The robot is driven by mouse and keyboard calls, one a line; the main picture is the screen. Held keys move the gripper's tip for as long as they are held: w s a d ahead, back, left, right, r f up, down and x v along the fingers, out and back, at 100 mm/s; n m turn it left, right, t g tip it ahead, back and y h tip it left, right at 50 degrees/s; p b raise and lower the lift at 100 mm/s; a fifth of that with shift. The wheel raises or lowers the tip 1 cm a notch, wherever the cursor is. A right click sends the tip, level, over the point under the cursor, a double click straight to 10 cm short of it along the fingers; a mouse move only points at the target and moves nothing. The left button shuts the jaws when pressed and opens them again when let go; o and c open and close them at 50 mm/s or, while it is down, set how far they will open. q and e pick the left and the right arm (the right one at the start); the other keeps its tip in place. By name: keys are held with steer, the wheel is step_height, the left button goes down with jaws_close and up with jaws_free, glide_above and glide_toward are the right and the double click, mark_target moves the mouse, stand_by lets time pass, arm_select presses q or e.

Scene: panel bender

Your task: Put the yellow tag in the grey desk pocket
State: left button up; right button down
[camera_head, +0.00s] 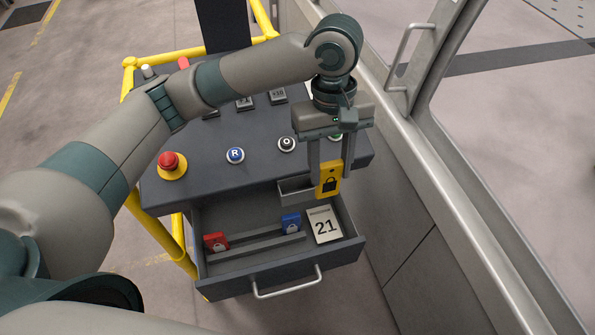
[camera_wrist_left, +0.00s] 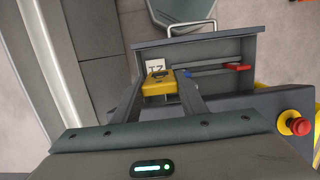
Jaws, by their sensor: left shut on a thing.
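The yellow tag (camera_head: 329,182), marked with a black padlock, hangs upright between the fingers of my left gripper (camera_head: 330,172), which is shut on it. It also shows between the fingers in the left wrist view (camera_wrist_left: 157,86). The grey desk pocket (camera_head: 292,191) is a small open tray at the desk's front edge, above the open drawer. The tag is at the pocket's right end and covers part of it. I cannot tell whether its lower edge is inside the pocket or in front of it. My right gripper is not in view.
A red emergency button (camera_head: 169,161) and several buttons stand on the desk. A metal frame (camera_head: 440,190) runs close on the right.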

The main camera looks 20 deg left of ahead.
arm_select(q)
steer(key=p, duration=0.3)
glide_above(297, 172)
steer(key=s, duration=0.2)
step_height(297, 172, down, 5)
steer(key=shift+d, duration=0.3)
step_height(297, 172, down, 3)
steer(key=shift+f+p, duration=0.15)
steer(key=shift+p, duration=0.65)
steer(key=shift+f, duration=0.35)
